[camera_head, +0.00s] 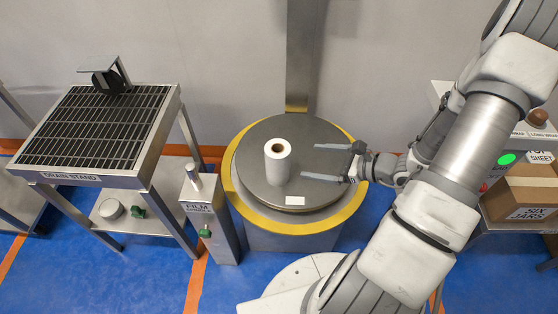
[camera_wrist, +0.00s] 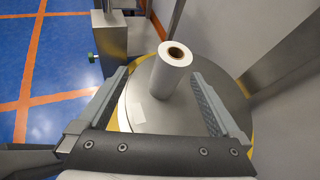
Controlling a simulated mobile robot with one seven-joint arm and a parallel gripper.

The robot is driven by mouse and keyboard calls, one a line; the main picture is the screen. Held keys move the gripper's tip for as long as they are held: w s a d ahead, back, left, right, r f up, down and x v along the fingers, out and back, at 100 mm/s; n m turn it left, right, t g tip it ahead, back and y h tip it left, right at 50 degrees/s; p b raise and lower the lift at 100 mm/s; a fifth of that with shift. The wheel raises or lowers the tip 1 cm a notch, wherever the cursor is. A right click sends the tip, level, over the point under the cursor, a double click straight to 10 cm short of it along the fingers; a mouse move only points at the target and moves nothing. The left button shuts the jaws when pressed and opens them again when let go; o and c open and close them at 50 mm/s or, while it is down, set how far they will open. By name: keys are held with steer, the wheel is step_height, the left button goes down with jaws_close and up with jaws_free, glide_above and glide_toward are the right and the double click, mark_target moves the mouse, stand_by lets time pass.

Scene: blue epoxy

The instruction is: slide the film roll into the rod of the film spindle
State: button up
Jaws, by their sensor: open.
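The white film roll (camera_head: 277,162) stands upright on the round grey turntable, its brown core hole facing up. It also shows in the wrist view (camera_wrist: 171,72), ahead of and between the lines of my two fingers. My gripper (camera_head: 316,161) is open and empty, to the right of the roll, with its fingers pointing at it. The film spindle (camera_head: 208,220) is a grey post labelled FILM SPINDLE, left of the turntable. Its short upright rod (camera_head: 194,177) is bare. A green knob (camera_head: 205,232) is on the spindle's front.
The turntable (camera_head: 310,135) has a yellow rim (camera_head: 232,192) and a white label. A metal column (camera_head: 301,50) rises behind it. A slatted drain stand (camera_head: 90,179) stands left of the spindle. A shelf with a cardboard box (camera_head: 524,190) is at the right.

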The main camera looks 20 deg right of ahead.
mark_target(277, 155)
steer(key=w+a+f+m+b, duration=0.1)
steer(key=w+a+f+b, duration=0.1)
steer(key=w+f, duration=0.1)
steer(key=w+a+f+m+t+b, duration=0.1)
steer(key=w+a+f+b, duration=0.1)
steer(key=w+f, duration=0.1)
steer(key=w+a+f+m+h+b, duration=0.1)
steer(key=w+a+f+b, duration=0.1)
steer(key=w, duration=0.3)
steer(key=shift+w+a+f+t, duration=0.15)
steer(key=shift+a+f+t, duration=0.1)
steer(key=shift+f, duration=0.2)
steer(key=shift+w+a+f+t, duration=0.15)
steer(key=shift+a+f, duration=0.1)
steer(key=shift+f, duration=0.15)
steer(key=shift+w+a+f, duration=0.1)
steer(key=shift+w+a, duration=0.15)
steer(key=shift+w, duration=0.15)
jaws_close()
